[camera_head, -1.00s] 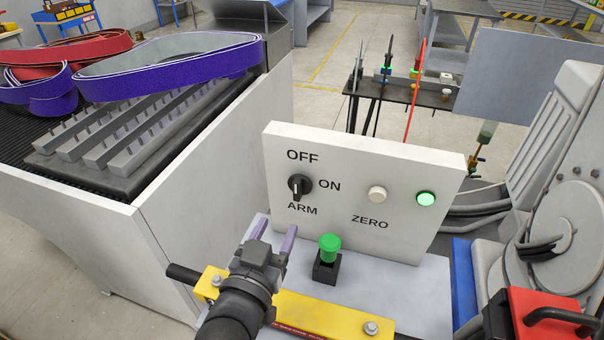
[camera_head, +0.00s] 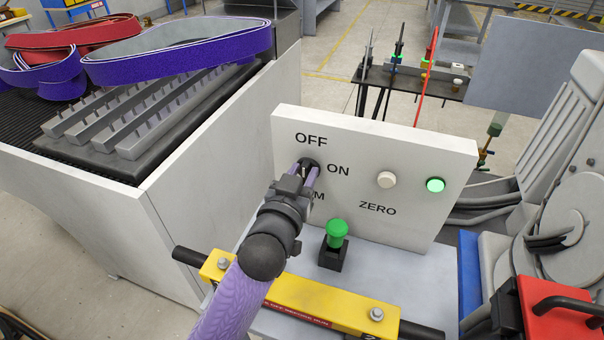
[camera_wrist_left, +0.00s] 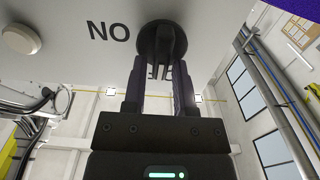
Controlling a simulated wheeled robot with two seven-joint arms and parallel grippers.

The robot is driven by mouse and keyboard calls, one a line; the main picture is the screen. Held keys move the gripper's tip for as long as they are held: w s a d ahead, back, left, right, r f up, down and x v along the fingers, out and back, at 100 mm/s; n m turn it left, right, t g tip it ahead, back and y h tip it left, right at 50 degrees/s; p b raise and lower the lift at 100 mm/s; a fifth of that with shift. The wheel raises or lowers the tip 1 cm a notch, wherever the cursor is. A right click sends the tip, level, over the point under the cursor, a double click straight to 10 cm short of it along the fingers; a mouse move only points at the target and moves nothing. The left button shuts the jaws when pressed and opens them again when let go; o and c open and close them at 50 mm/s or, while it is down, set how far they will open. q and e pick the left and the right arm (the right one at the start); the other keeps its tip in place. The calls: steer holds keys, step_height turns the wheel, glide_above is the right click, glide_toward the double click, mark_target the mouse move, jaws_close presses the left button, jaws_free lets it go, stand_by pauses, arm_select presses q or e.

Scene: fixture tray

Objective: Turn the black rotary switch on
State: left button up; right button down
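The black rotary switch (camera_head: 309,164) is on the left of a white panel, between the labels OFF, ON and a partly covered ARM. My left gripper (camera_head: 306,177) reaches up to it from below and covers much of it in the head view. In the left wrist view, upside down, the round switch (camera_wrist_left: 162,38) has its narrow grip between the two fingers of my left gripper (camera_wrist_left: 160,80). The fingers are apart, with gaps on both sides of the grip. Where the switch's pointer stands is hard to see now. My right gripper is not in view.
The panel (camera_head: 408,160) also bears a pale ZERO button (camera_head: 386,180) and a lit green lamp (camera_head: 435,185). A yellow bar (camera_head: 330,305) crosses in front. A large white-sided machine (camera_head: 215,185) is at left.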

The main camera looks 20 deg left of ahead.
arm_select(q)
jaws_close()
steer(key=shift+m, duration=0.4)
steer(key=shift+d+m+p, duration=0.15)
steer(key=shift+m+p, duration=0.7)
steer(key=shift+m, duration=0.15)
steer(key=m, duration=0.5)
steer(key=m+p, duration=0.1)
steer(key=m, duration=0.4)
steer(key=d+f+m, duration=0.1)
steer(key=m, duration=0.4)
steer(key=shift+f+p, duration=0.1)
steer(key=shift+p, duration=0.25)
